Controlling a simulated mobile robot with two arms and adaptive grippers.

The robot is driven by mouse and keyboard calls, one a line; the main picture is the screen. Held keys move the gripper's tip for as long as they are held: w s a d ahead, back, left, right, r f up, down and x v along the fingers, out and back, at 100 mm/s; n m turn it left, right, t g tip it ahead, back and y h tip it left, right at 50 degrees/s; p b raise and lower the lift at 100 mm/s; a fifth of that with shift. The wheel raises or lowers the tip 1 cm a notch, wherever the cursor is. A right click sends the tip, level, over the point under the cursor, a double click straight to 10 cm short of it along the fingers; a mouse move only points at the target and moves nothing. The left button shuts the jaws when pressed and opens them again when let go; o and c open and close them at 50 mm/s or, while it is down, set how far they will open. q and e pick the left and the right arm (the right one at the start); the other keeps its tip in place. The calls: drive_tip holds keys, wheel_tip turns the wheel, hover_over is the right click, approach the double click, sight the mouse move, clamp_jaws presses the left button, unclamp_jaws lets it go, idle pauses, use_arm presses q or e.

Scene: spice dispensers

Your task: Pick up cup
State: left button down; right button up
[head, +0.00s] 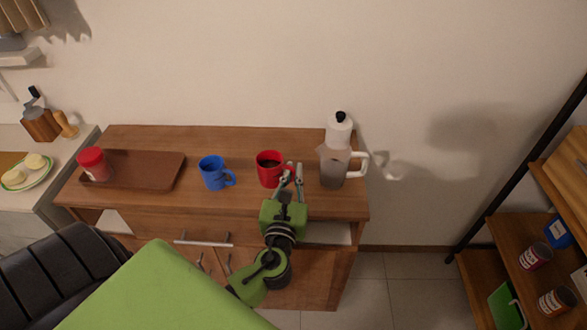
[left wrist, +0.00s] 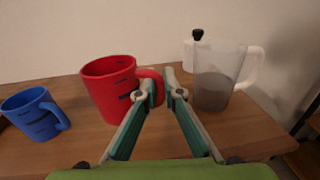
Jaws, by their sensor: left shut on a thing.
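A red cup (head: 268,170) with dark contents stands upright on the wooden cabinet top, and it also shows in the left wrist view (left wrist: 108,88). Its handle points right, toward my gripper. A blue cup (head: 213,174) stands to its left, also in the left wrist view (left wrist: 33,115). My left gripper (head: 290,170) reaches over the front edge of the cabinet. In the left wrist view its fingertips (left wrist: 164,72) are closed in on the red cup's handle (left wrist: 154,84). My right gripper is not in view.
A clear pitcher (head: 333,168) with dark liquid stands close right of the gripper. A brown tray (head: 150,172) with a red-lidded jar (head: 93,163) lies at the left. A shelf (head: 520,250) with cans stands at the right.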

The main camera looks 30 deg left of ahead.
use_arm(q)
drive_tip(key=s+r+p, duration=0.1)
drive_tip(key=s+d+r+p, duration=0.1)
drive_tip(key=r, duration=0.1)
drive_tip(key=s+d+r+p, duration=0.1)
drive_tip(key=r+p, duration=0.1)
drive_tip(key=shift+s+d+r, duration=0.1)
drive_tip(key=shift+s+r, duration=0.05)
drive_tip(key=s+d+r+p, duration=0.2)
drive_tip(key=s+d+r, duration=0.1)
drive_tip(key=s, duration=0.4)
drive_tip(key=shift+s+d+r, duration=0.2)
drive_tip(key=shift+d, duration=0.7)
